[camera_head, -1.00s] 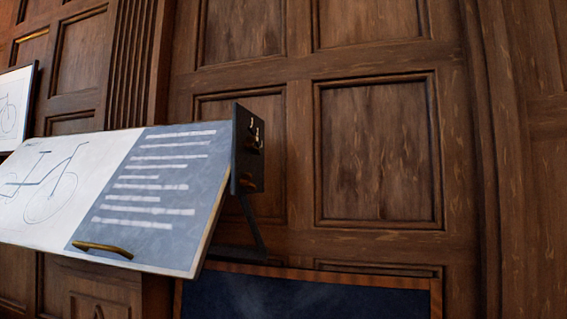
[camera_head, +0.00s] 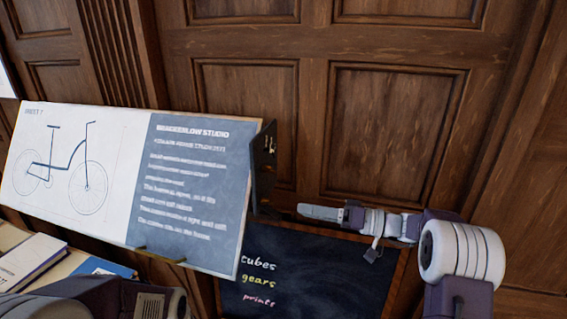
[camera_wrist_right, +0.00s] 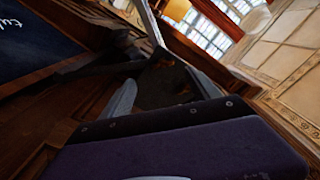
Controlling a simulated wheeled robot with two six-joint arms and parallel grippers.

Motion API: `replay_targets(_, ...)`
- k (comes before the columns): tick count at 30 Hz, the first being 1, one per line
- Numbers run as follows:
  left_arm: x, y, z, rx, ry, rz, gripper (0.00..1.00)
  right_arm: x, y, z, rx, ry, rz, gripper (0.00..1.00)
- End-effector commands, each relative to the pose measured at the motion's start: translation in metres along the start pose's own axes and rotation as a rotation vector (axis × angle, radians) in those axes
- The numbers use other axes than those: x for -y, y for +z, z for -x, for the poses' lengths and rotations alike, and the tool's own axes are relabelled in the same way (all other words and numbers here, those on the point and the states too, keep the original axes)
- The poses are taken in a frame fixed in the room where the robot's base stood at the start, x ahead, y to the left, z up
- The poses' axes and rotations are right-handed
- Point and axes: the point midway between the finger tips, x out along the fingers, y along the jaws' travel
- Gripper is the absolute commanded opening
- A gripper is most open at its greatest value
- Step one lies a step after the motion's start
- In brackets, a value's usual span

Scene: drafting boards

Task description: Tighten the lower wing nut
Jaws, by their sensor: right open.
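The tilted drafting board (camera_head: 95,165) with a bicycle drawing carries a dark side plate (camera_head: 263,165) at its right edge. Small fittings on this plate are too small and dark in the head view to tell the lower wing nut apart. My right gripper (camera_head: 306,212) is to the right of the plate and a little below it, apart from it. In the right wrist view the gripper (camera_wrist_right: 161,78) is open and empty, its two grey fingers spread, with the dark plate (camera_wrist_right: 155,92) beyond them. Small brownish fittings there are unclear. My left gripper is out of view.
A dark chalkboard (camera_head: 300,275) with coloured words stands below my right gripper. Books (camera_head: 30,262) lie on a surface at the lower left. A brass handle (camera_head: 158,255) sits at the board's lower edge. Wood panelling (camera_head: 390,130) closes the back.

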Motion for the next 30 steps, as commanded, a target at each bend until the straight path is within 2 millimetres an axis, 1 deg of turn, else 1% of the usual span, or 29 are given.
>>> replay_targets(1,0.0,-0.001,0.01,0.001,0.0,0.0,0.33,0.006,-0.008,0.002,-0.002,0.004,-0.002,0.71)
replay_targets(5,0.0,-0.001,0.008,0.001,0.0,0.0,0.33,0.004,-0.006,0.003,-0.004,0.006,-0.002,0.71)
replay_targets(8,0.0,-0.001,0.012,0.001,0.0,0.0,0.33,0.005,-0.007,-0.003,-0.002,0.004,-0.002,0.71)
replay_targets(11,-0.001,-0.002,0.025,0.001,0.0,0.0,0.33,0.008,-0.009,-0.02,0.0,0.003,-0.004,0.71)
replay_targets(15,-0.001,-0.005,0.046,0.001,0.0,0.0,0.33,0.009,-0.01,-0.051,0.001,0.004,-0.005,0.71)
replay_targets(18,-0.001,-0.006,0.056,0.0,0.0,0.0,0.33,0.008,-0.009,-0.069,0.001,0.004,-0.004,0.71)
replay_targets(21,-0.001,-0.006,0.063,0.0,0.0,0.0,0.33,0.006,-0.008,-0.081,0.0,0.004,-0.003,0.71)
replay_targets(25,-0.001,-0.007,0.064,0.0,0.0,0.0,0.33,0.004,-0.006,-0.088,-0.002,0.006,-0.001,0.71)
replay_targets(30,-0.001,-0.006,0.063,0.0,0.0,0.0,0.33,0.003,-0.005,-0.088,-0.002,0.007,-0.001,0.71)
